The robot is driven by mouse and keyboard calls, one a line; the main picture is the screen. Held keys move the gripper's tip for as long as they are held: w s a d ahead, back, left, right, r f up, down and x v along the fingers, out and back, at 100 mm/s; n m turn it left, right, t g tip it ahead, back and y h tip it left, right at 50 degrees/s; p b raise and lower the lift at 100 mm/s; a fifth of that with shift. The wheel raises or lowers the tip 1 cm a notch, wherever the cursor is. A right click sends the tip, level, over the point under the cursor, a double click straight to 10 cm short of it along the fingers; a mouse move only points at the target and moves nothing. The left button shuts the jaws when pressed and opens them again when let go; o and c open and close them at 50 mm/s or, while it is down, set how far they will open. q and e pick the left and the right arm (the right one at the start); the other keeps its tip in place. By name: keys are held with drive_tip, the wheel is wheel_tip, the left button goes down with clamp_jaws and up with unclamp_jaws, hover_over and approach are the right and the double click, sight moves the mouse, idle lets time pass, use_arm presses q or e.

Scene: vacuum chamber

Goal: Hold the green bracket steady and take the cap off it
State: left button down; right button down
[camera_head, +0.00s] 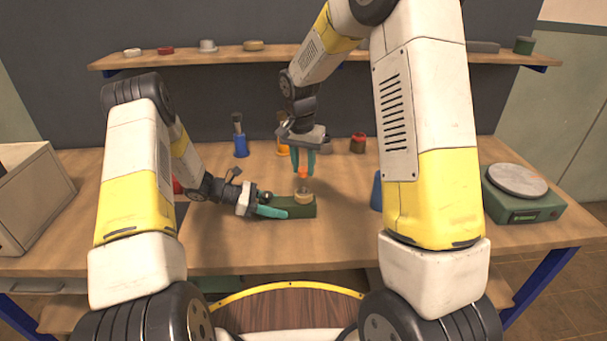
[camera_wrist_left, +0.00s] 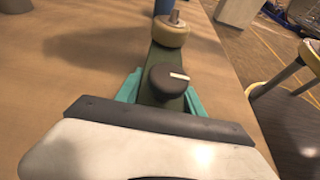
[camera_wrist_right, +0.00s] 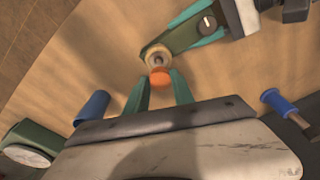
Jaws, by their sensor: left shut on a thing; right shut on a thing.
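The green bracket (camera_head: 297,211) lies on the workbench, with a dark knob (camera_wrist_left: 168,82) at one end and a tan round collar (camera_wrist_left: 170,33) with a bare metal stud (camera_wrist_left: 174,17) at the other. My left gripper (camera_head: 268,211) is shut on the bracket around the knob end; its teal fingers flank the bracket in the left wrist view (camera_wrist_left: 163,92). My right gripper (camera_head: 303,170) points down above the collar and is shut on the orange cap (camera_head: 303,173). The cap is apart from the stud, just above it. It also shows between the fingertips in the right wrist view (camera_wrist_right: 160,77).
Blue-handled tool (camera_head: 240,145), a yellow-orange holder (camera_head: 283,149) and a dark red-topped jar (camera_head: 358,143) stand behind. A blue cylinder (camera_head: 376,191) stands right of the bracket. A green scale (camera_head: 522,207) is far right, an open box (camera_head: 35,200) far left. Bench in front is clear.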

use_arm(q)
drive_tip(key=c, duration=0.6)
unclamp_jaws()
drive_tip(key=shift+c, duration=0.2)
